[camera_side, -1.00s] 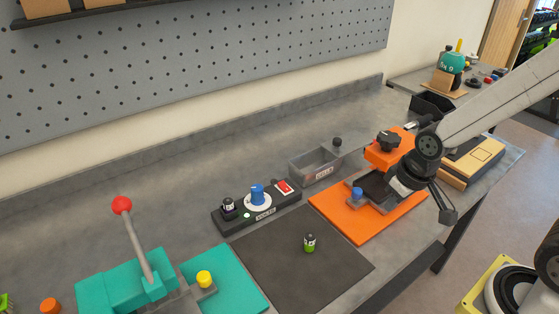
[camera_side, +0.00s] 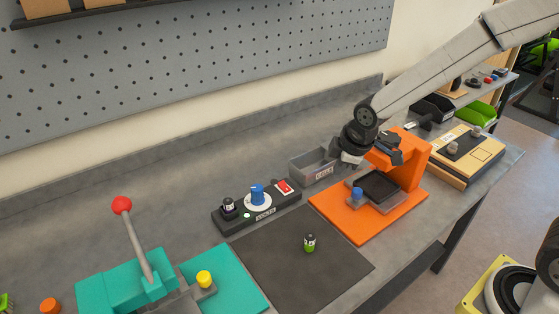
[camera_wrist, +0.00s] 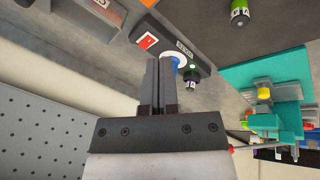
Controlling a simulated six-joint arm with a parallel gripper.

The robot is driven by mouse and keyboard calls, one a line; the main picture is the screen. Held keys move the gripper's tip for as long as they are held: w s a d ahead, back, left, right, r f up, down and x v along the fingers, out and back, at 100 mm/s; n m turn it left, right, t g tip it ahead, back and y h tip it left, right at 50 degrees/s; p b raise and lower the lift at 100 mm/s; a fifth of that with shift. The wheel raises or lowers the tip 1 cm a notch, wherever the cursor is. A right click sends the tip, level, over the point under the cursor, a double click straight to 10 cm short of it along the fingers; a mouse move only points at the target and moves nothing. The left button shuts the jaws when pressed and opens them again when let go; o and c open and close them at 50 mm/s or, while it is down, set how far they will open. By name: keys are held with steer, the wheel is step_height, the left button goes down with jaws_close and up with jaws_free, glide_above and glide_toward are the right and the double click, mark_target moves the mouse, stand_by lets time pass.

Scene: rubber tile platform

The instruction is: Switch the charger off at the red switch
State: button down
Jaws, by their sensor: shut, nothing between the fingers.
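The charger (camera_side: 262,217) is a long black box on the bench at the back edge of the dark mat. Its red switch (camera_side: 284,187) is at the right end, and a blue knob (camera_side: 257,194) stands in the middle. A dark battery (camera_side: 228,206) stands upright at the left end, near a small green light (camera_side: 246,215). My gripper (camera_side: 343,157) is shut and empty, above and to the right of the switch, near the grey bin. In the wrist view its closed fingers (camera_wrist: 158,66) point towards the charger, with the red switch (camera_wrist: 148,41) just beyond and left of them.
A grey bin (camera_side: 310,168) stands right of the charger. An orange press (camera_side: 412,165) is close to my gripper. A green battery (camera_side: 309,243) stands on the dark mat (camera_side: 285,270). A teal lever device (camera_side: 130,285) with a red ball is at the front left.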

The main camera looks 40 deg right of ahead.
mark_target(283, 181)
steer(key=w+a+n+t, duration=0.1)
steer(key=w+a+n, duration=0.2)
steer(key=w+n, duration=0.5)
steer(key=shift+w+a, duration=0.15)
steer(key=shift+w, duration=0.95)
steer(key=shift+f, duration=0.15)
steer(key=shift+x, duration=6.9)
steer(key=shift+w, duration=0.15)
steer(key=shift+w+f+g, duration=0.2)
steer(key=shift+g, duration=0.1)
steer(key=shift+s, duration=0.2)
